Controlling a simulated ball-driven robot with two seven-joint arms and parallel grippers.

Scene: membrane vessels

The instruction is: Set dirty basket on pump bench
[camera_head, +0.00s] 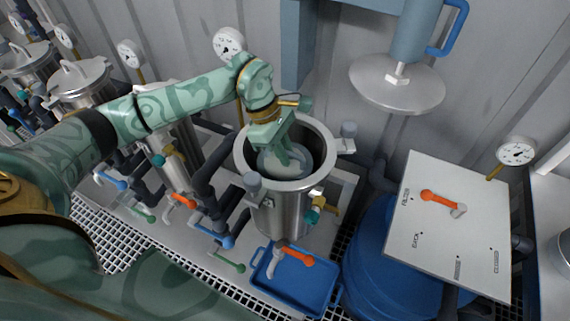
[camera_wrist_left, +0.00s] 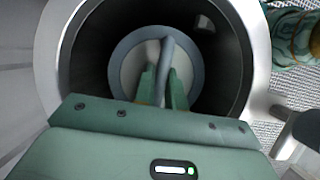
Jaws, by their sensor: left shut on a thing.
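My left gripper (camera_head: 291,158) reaches down into the mouth of an open steel vessel (camera_head: 270,217). It is shut on the bar handle (camera_wrist_left: 168,62) of a round, pale grey basket (camera_head: 267,163). The basket sits inside the vessel, below the rim, and shows as a light disc with a grey ring (camera_wrist_left: 125,50) in the left wrist view. How deep it reaches is hidden by the vessel wall. No surface can be clearly made out as the pump bench. My right gripper is not in view.
A blue tray (camera_head: 318,292) sits in front of the vessel. A raised lid (camera_head: 370,85) hangs at upper right. A white panel with an orange lever (camera_head: 428,196) stands right, over a blue drum (camera_head: 375,270). Other closed vessels (camera_head: 80,82) and several colored valve handles are at left.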

